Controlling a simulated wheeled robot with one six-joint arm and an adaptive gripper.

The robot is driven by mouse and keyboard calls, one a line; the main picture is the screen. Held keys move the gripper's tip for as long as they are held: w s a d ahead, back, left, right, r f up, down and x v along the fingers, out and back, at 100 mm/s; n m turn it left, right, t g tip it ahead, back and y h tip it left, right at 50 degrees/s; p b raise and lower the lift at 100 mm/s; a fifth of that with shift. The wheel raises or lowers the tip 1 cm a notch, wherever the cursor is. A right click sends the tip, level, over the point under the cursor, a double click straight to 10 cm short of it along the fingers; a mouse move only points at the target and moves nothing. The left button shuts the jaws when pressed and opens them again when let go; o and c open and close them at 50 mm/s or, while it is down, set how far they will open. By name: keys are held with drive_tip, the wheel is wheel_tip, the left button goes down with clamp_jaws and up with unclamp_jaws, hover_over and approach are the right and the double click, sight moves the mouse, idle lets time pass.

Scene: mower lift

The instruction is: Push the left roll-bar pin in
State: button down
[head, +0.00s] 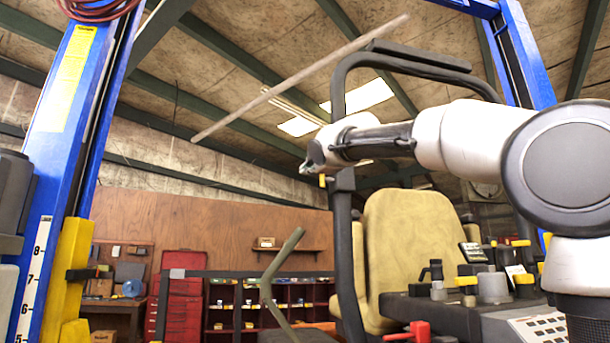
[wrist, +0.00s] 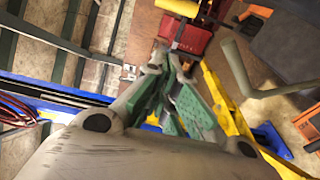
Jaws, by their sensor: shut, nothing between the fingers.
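The roll bar is a black tubular hoop (head: 343,215) rising beside the yellow seat. A small yellow piece (head: 322,181), which looks like the left pin's end, shows at the hoop's left post near the hinge. In the wrist view a yellow cylinder (wrist: 178,7) with a dark part below it appears at the top, likely the same pin. My gripper (head: 306,168) is just left of and slightly above that piece, shut and empty. Its green-padded fingers (wrist: 154,64) point toward the top of the wrist view, below the yellow cylinder. I cannot tell whether they touch it.
My arm crosses the hoop from the right. The yellow seat (head: 400,250) and control levers (head: 495,285) stand below it. A blue lift post (head: 85,120) is at left, and an olive lever (head: 270,285) rises below. Open air lies left of the gripper.

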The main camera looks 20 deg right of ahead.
drive_tip(key=shift+s+d, duration=0.15)
drive_tip(key=shift+s, duration=1)
